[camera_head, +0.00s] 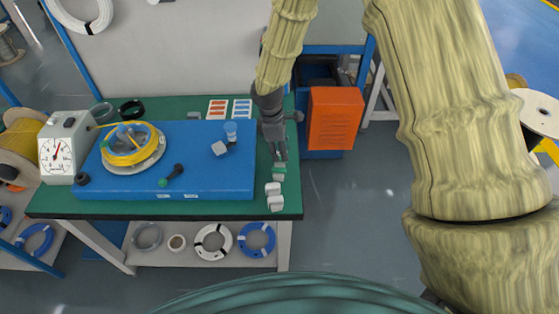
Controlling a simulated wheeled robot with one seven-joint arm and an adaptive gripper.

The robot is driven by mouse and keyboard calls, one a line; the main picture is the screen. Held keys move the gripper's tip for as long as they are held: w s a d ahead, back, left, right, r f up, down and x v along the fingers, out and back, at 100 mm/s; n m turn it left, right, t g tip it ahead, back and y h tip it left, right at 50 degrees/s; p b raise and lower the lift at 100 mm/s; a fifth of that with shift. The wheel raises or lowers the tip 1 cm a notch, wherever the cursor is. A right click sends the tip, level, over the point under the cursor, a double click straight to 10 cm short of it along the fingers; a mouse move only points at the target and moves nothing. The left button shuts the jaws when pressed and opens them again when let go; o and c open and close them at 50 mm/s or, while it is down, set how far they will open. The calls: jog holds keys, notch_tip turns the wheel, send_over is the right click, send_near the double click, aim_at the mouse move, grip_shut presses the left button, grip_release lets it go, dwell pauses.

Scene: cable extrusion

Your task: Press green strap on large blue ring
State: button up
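A small green-and-white piece (279,170), which looks like the green strap, is at the right end of the green table, just below my gripper (279,156) in the head view. My gripper points down there with its fingers at or just above the piece. I cannot tell whether the fingers touch it or how far apart they are. A blue ring-shaped coil (257,240) lies on the lower shelf at the right.
White-grey blocks (274,189) sit in front of the green piece. The blue board (220,180) carries the yellow coil (125,158), a dark lever and a grey block. A dial gauge (58,150) stands left. An orange box (335,118) is right of the table.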

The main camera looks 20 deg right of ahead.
jog(key=shift+f+b, duration=0.35)
jog(key=shift+f, duration=0.75)
jog(key=shift+r+p, duration=0.2)
jog(key=shift+p, duration=0.2)
dwell(0.3)
jog(key=c, duration=0.6)
jog(key=shift+r, duration=0.1)
notch_tip(320, 180, up, 8)
jog(key=p, duration=0.6)
dwell(0.5)
